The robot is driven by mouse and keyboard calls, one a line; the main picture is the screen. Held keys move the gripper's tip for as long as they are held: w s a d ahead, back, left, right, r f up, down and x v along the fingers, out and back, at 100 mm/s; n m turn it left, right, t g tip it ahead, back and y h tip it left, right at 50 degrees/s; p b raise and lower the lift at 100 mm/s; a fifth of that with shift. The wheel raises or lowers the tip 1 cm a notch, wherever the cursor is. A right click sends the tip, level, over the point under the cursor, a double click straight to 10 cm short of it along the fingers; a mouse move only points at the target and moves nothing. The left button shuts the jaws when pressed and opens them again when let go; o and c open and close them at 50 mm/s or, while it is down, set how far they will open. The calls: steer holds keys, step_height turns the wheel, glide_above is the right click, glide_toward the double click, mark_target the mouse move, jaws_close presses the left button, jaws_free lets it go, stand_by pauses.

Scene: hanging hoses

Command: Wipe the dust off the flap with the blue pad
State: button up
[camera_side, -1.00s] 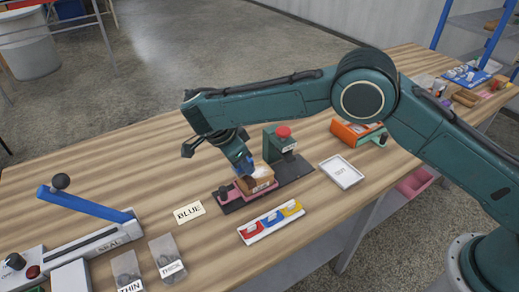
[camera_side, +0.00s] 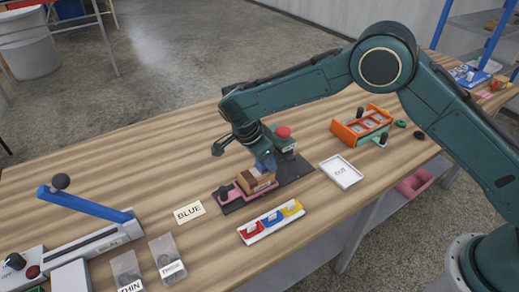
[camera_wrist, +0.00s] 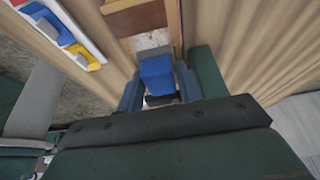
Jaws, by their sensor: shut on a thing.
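My gripper (camera_side: 264,160) is shut on the blue pad (camera_wrist: 157,76), which shows between the fingers in the wrist view. The brown box (camera_side: 256,180) sits in a pink holder (camera_side: 229,198), with my gripper right above its far side. In the wrist view the brown flap (camera_wrist: 173,22) lies just beyond the pad. A whitish, speckled dust patch (camera_wrist: 152,41) shows on it beside the pad. I cannot tell whether the pad touches the flap; its underside is hidden.
A tray (camera_side: 249,239) with red, blue and yellow sections lies in front of the holder. A red-button press (camera_side: 283,134) stands behind. A white tray (camera_side: 341,172) lies to the right, a BLUE card (camera_side: 188,213) to the left. An orange rack (camera_side: 362,127) stands at the back right.

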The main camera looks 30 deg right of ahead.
mark_target(247, 176)
steer(key=shift+d, duration=0.55)
steer(key=shift+a, duration=3.75)
steer(key=shift+a+r, duration=0.15)
steer(key=shift+a, duration=0.1)
step_height(247, 176, up, 8)
steer(key=shift+d, duration=0.1)
